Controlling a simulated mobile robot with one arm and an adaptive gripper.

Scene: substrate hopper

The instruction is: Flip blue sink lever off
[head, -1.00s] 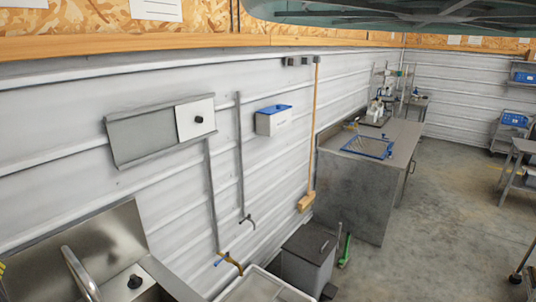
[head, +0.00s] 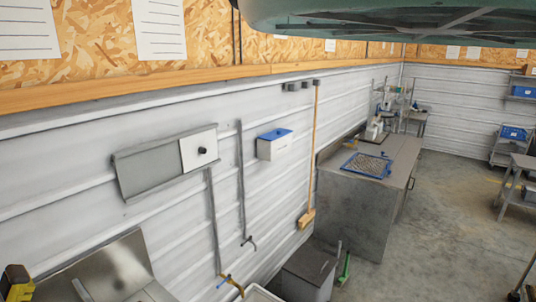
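A small blue lever (head: 223,281) sits on a brass tap (head: 233,285) at the lower end of a wall pipe, low in the head view. The tap is above the edge of a pale basin (head: 262,294), which is mostly cut off by the bottom of the picture. A steel sink (head: 115,270) is at the lower left, also partly cut off. The lever is too small to tell its setting with certainty. A yellow and black piece at the lower left edge may be part of my arm. My gripper cannot be made out.
A grey bin (head: 308,270) stands right of the basin, with a green-ended tool (head: 344,268) beside it. A broom (head: 314,150) hangs on the wall. A steel counter (head: 360,200) holds a blue-rimmed tray (head: 367,165).

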